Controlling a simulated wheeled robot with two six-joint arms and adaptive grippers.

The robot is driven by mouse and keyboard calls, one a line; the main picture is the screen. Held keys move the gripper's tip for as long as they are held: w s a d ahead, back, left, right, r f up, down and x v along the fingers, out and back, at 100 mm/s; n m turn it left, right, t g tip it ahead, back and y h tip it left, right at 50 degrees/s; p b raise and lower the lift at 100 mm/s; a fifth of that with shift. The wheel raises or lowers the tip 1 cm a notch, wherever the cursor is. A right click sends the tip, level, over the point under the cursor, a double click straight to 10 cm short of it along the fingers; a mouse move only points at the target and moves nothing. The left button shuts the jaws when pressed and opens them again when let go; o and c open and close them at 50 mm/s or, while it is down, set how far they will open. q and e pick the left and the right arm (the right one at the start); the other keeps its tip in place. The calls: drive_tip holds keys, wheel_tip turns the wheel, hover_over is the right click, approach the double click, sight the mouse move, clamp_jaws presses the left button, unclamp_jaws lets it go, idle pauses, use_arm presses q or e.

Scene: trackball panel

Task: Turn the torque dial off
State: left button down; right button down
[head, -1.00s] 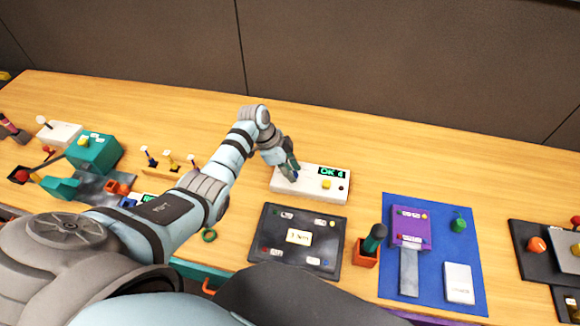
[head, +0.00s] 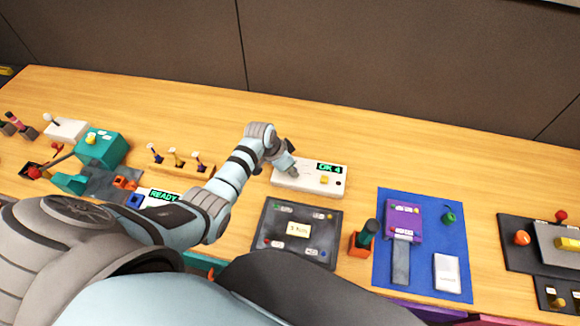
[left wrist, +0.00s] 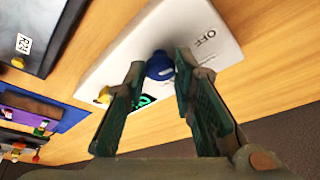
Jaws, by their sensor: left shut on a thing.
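A white panel (head: 310,180) lies on the table right of centre, with a green display (head: 331,168) that reads OK 4. A blue dial (left wrist: 160,67) stands on this panel in the left wrist view, with an OFF label (left wrist: 205,38) beside it. I cannot make out where the dial points. My left gripper (head: 289,171) is at the panel's left end in the head view and hides the dial there. In the left wrist view its two fingers are on either side of the dial, shut on it. My right gripper is not in view.
A yellow button (head: 324,180) sits on the same panel. A dark tray (head: 296,261) lies in front, with an orange holder (head: 359,244) beside it. A blue mat (head: 425,283) is at the right. Small levers (head: 176,159) stand to the left. The table behind the panel is clear.

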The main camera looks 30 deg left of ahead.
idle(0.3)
use_arm(q)
drive_tip(key=c, duration=1.3)
unclamp_jaws()
drive_tip(key=shift+w+d, duration=0.1)
drive_tip(key=shift+c, duration=0.2)
drive_tip(key=v, duration=1.2)
